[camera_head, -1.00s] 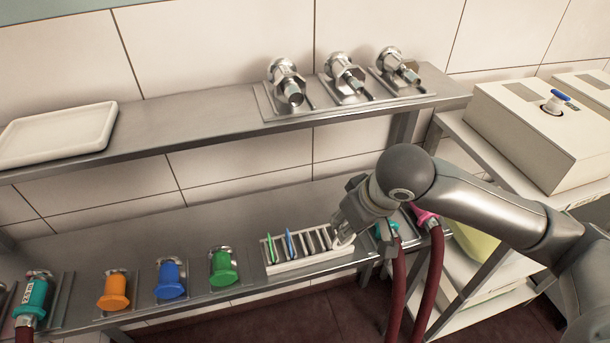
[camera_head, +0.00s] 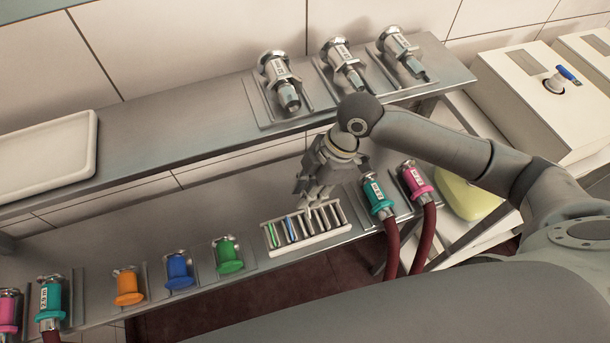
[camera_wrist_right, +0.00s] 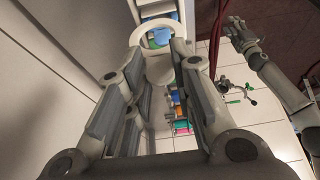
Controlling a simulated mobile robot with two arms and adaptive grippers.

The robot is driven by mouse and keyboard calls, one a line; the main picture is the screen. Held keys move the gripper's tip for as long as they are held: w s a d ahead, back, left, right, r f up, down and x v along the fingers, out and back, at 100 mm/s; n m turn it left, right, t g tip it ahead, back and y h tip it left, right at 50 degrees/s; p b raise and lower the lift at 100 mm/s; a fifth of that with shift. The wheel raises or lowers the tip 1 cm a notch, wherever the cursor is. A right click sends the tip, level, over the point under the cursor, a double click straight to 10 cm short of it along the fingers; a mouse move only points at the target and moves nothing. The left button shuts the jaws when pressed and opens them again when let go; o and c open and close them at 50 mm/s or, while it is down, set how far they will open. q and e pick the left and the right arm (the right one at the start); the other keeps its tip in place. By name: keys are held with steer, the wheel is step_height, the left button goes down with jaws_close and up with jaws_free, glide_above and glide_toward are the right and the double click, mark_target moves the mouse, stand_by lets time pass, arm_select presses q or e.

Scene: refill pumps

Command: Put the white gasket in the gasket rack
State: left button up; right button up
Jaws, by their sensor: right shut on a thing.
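The white gasket (camera_wrist_right: 160,72) is a pale ring gripped between the fingers of my right gripper (camera_wrist_right: 157,82) in the right wrist view. In the head view my right gripper (camera_head: 318,192) points down just over the gasket rack (camera_head: 312,246), a pale slotted rack on the lower shelf. There the gasket is hard to make out against the fingers. A green gasket (camera_head: 272,235) and a blue gasket (camera_head: 291,228) stand in the rack's left slots.
Orange (camera_head: 127,287), blue (camera_head: 178,271) and green (camera_head: 229,255) fittings stand left of the rack. Teal (camera_head: 378,198) and pink (camera_head: 416,180) hose couplings stand to its right. The upper shelf (camera_head: 190,120) runs behind, holding a white tray (camera_head: 45,158) and metal fittings (camera_head: 279,80).

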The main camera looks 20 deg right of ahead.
steer(key=b, duration=0.6)
glide_above(308, 223)
step_height(308, 223, down, 6)
steer(key=f, duration=0.1)
steer(key=shift+s+f+b, duration=0.1)
steer(key=shift+f+b, duration=0.6)
steer(key=shift+f, duration=0.5)
steer(key=shift+f, duration=0.25)
steer(key=o, duration=0.8)
steer(key=v, duration=1.2)
